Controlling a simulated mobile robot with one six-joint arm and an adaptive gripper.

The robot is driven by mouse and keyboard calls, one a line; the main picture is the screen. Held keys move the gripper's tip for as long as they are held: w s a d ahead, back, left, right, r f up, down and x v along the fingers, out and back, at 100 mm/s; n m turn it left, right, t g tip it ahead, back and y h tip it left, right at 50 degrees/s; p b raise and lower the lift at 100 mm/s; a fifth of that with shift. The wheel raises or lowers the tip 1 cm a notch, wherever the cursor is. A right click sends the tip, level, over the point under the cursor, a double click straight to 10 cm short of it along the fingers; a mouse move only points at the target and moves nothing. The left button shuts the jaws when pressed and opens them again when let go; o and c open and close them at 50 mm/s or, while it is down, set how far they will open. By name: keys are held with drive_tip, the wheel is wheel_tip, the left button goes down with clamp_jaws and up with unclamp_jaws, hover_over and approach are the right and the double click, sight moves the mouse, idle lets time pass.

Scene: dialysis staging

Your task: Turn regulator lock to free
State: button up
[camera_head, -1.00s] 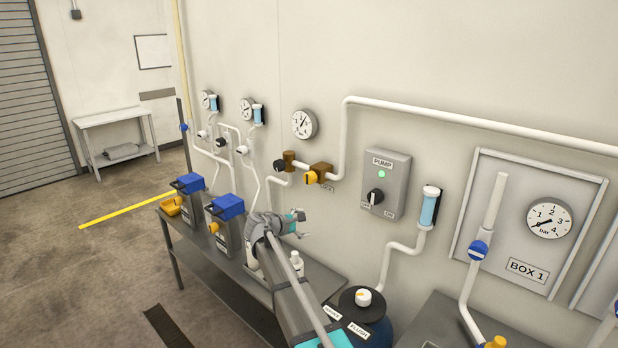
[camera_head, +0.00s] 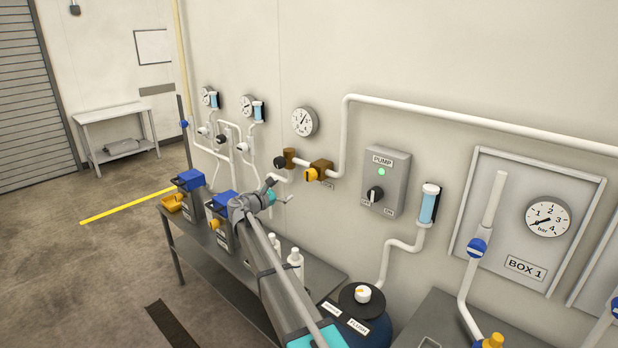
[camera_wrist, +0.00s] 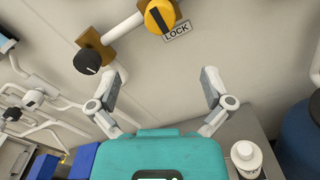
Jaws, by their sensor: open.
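A yellow knob with a black bar (camera_wrist: 160,15) sits on a brass fitting at the top of the wrist view, beside a LOCK label (camera_wrist: 177,31). In the head view the yellow knob (camera_head: 309,174) is on the wall pipe. A black knob (camera_wrist: 87,61) with a white mark sits on a neighbouring brass body; it also shows in the head view (camera_head: 280,162). My gripper (camera_wrist: 163,85) is open and empty, its fingers spread below the yellow knob and apart from it.
White pipes (camera_head: 239,140) and a gauge (camera_head: 304,122) are on the wall nearby. White bottles (camera_head: 295,262) and blue-topped containers (camera_head: 189,180) stand on the grey bench (camera_head: 192,240) below. A pump switch box (camera_head: 387,181) is to the right.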

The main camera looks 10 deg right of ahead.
sight(307, 177)
drive_tip(key=x, duration=1.3)
drive_tip(key=shift+d, duration=0.15)
drive_tip(key=c, duration=1.1)
